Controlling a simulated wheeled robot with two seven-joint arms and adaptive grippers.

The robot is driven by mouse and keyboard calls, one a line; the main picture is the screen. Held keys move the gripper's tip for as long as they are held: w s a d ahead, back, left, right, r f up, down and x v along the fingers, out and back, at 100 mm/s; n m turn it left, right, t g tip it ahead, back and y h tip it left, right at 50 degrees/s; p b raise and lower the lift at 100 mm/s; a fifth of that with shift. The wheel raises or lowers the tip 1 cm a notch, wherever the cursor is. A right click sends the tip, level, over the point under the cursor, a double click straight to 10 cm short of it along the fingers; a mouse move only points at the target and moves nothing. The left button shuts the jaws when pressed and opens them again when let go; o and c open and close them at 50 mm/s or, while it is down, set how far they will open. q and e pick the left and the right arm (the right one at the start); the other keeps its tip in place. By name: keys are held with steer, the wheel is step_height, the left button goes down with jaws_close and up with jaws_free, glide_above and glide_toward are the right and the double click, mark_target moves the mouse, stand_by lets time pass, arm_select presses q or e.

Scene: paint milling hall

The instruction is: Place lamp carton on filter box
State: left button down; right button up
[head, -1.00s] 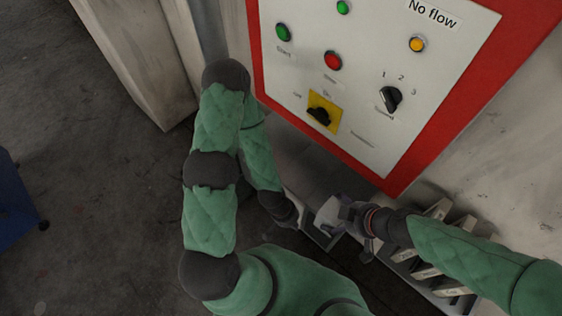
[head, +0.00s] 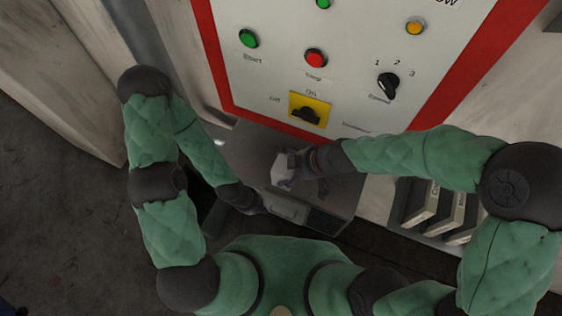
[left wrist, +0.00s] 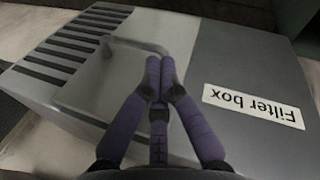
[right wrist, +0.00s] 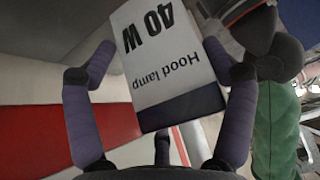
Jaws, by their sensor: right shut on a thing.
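My right gripper (head: 292,168) is shut on the lamp carton (head: 283,172), a small white box with a dark band. In the right wrist view the carton (right wrist: 160,60) reads "Hood lamp" and "40 W" upside down between the fingers. In the head view the carton appears over the grey top of the filter box (head: 248,152); I cannot tell whether they touch. The labelled "Filter box" face also shows in the left wrist view (left wrist: 240,60). My left gripper (left wrist: 158,68) has its fingertips together, empty, in front of that face by the handle loop.
The red-framed control panel (head: 345,50) with buttons and switches stands just behind the filter box. A rack (head: 405,197) with several upright boxes is at the right. Bare dark floor (head: 60,210) lies at the left.

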steer(key=shift+w+a+f+b, duration=0.45)
steer(key=shift+w+f, duration=0.65)
steer(key=shift+f, duration=0.55)
steer(key=shift+w+a+f+b, duration=0.45)
steer(key=shift+w+f, duration=0.7)
steer(key=shift+f, duration=0.55)
steer(key=shift+w+a+f+b, duration=0.3)
steer(key=shift+w+a+f, duration=0.25)
steer(key=shift+w+f, duration=0.85)
steer(key=shift+s+f, duration=0.3)
steer(key=shift+f, duration=0.1)
steer(key=o, duration=1)
steer(key=shift+o, duration=0.2)
steer(key=shift+r, duration=0.2)
steer(key=p+v, duration=0.3)
steer(key=v, duration=0.9)
